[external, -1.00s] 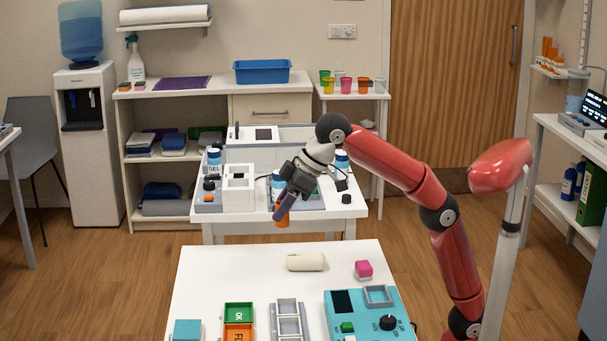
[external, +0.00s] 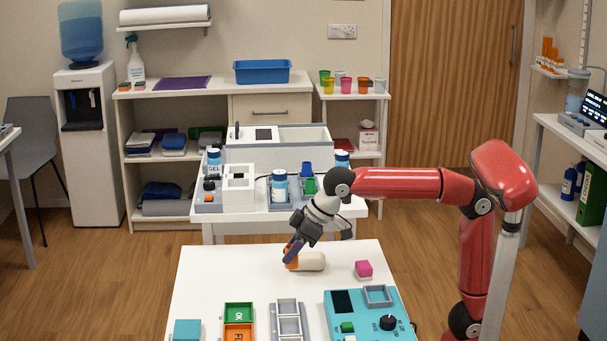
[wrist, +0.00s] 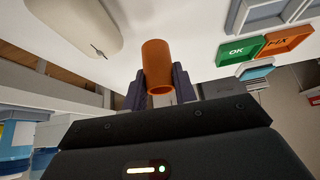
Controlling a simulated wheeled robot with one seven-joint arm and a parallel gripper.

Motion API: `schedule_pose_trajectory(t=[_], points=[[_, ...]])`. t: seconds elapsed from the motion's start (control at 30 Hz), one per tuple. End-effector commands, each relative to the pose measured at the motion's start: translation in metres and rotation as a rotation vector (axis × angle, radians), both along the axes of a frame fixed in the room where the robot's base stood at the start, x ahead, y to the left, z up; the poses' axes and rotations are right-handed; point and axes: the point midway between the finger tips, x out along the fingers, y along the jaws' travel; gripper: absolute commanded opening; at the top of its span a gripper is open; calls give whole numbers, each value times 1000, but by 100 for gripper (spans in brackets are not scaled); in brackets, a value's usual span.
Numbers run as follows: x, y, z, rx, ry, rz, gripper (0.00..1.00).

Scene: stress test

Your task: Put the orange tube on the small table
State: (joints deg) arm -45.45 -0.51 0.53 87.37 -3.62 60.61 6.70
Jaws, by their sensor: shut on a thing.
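The orange tube (wrist: 157,72) sits between the two dark fingers of my gripper (wrist: 160,88) in the wrist view. In the external view my gripper (external: 291,255) is shut on the tube (external: 290,264), low over the back part of the near white table (external: 225,275). I cannot tell whether the tube touches the table top.
A teal device (external: 368,314), a grey tray (external: 288,320) and green and orange bins (external: 238,312) stand toward the front. The table's left back part is clear. A second white table (external: 290,214) behind holds bottles and boxes.

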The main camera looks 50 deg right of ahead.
Motion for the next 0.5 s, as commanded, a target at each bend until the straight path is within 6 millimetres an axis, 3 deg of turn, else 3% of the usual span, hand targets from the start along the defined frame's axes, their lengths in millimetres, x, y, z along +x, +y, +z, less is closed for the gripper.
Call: schedule_pose_trajectory(t=[0.17, 0.3, 0.5], points=[[-14, 18, 27, 0, -8, 42, 6], [-42, 41, 70, -3, -13, 106, 6], [-86, 57, 124, -1, -9, 191, 6]])
